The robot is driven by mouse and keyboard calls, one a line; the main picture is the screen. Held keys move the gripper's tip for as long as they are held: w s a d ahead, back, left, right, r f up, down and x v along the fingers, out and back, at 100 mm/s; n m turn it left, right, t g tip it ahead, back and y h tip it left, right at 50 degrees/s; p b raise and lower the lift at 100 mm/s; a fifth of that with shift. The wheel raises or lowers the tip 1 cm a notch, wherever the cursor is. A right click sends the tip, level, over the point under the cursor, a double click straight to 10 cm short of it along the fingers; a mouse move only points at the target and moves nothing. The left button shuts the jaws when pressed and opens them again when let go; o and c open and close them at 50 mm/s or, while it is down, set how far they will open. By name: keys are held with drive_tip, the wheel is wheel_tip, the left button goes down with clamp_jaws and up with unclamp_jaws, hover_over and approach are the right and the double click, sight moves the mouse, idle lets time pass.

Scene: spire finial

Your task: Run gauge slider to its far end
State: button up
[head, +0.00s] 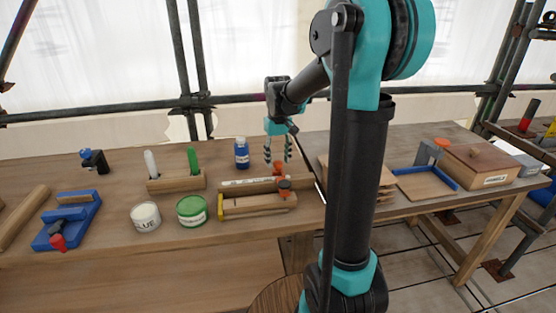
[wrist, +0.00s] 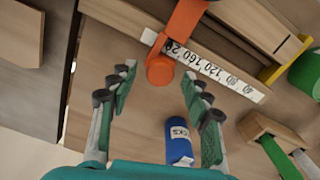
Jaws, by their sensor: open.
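The gauge (head: 240,184) is a wooden bar with a white number scale (wrist: 225,76), lying on the bench below my gripper. The orange slider (wrist: 160,70) sits at the high-number end of the scale, by the partly hidden 200 mark, on the right in the head view (head: 278,169). An orange arm (wrist: 185,18) runs from the knob toward the top of the wrist view. My gripper (head: 278,160) is open and empty, pointing down over the slider. In the wrist view its fingertips (wrist: 159,75) stand on either side of the orange knob; contact is not clear.
A wooden holder with a yellow end (head: 221,208) lies in front of the gauge. A blue bottle (head: 241,153), a green tin (head: 192,211), a glue tub (head: 146,217) and a marker block (head: 175,183) stand to the left.

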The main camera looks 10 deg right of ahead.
drive_tip(key=shift+f, duration=0.35)
drive_tip(key=shift+c, duration=0.5)
clamp_jaws()
